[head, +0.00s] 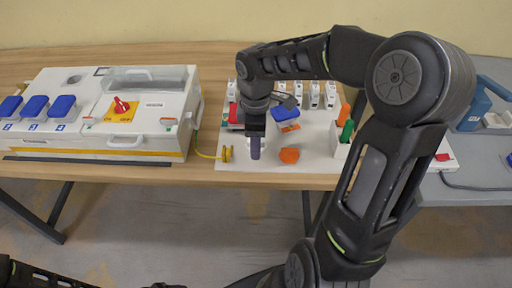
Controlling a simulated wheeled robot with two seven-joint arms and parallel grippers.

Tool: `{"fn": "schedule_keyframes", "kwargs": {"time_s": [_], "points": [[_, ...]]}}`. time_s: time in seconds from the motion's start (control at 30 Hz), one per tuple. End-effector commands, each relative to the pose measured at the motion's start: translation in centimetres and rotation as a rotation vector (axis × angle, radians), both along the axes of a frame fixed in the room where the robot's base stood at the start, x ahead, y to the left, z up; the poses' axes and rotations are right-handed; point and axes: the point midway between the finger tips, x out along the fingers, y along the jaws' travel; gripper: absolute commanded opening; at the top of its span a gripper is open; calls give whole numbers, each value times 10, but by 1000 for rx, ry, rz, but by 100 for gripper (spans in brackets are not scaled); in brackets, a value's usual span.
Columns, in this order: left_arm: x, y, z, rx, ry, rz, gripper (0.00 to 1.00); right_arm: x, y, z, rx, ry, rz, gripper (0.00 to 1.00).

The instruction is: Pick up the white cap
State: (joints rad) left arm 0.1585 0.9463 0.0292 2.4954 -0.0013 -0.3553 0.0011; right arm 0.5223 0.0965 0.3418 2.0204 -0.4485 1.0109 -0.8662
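I cannot make out a white cap for certain; white parts blend into the white board (220,172) on the table. My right gripper (256,156) points down over the front part of this board, its arm coming in from the right. A purple-grey shape shows at its fingertips. Whether that is the fingers or a held part, and whether the fingers are open, I cannot tell. My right arm covers part of the board's right side. Of my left arm only dark links show at the bottom left edge; its gripper is not in view.
A white box (118,140) with blue covers (62,106) and a red switch (121,104) stands at the left. The board carries an orange piece (289,155), a blue part (286,112), a green piece (347,131) and a yellow plug (227,154). A grey table (470,190) lies right.

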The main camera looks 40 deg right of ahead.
Motion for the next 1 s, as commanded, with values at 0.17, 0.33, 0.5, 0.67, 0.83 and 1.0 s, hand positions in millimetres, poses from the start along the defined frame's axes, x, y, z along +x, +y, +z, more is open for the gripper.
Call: {"fn": "schedule_keyframes", "kwargs": {"time_s": [0.17, 0.33, 0.5, 0.67, 0.83, 1.0], "points": [[0, 0, -1, 0, 0, 0, 69, 1, 0, 37, -3, -5, 0, 11], [0, 0, -2, 0, 0, 0, 69, 0, 0, 60, -1, -2, 0, 11], [0, 0, -2, 0, 0, 0, 69, 0, 0, 66, 0, 0, 1, 11], [0, 0, -2, 0, 0, 0, 69, 0, 0, 66, 0, 0, 0, 11], [0, 0, -2, 0, 0, 0, 69, 0, 0, 66, 0, 0, 0, 11], [0, 0, -2, 0, 0, 0, 69, 0, 0, 65, 0, 0, 0, 11]]}}
